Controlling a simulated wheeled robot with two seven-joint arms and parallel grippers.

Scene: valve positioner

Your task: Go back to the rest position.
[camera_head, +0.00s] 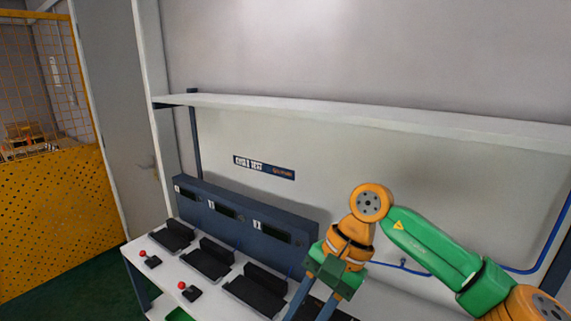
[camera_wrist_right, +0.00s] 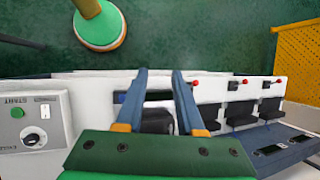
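My right gripper (camera_head: 313,305) hangs from the green and orange arm that comes in from the right in the head view, over the right part of the white test bench (camera_head: 157,268). In the right wrist view my right gripper (camera_wrist_right: 158,72) shows two blue fingers spread apart with nothing held between them. A dark fixture on the bench shows beyond and between the fingers. My left gripper is in neither view.
The bench holds several black fixtures (camera_head: 207,260) and red-knobbed levers (camera_head: 191,291) before a blue display panel (camera_head: 240,222). A white shelf (camera_head: 350,113) runs above. A START control box (camera_wrist_right: 35,122) stands left in the wrist view. A yellow fence (camera_head: 55,220) is at left.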

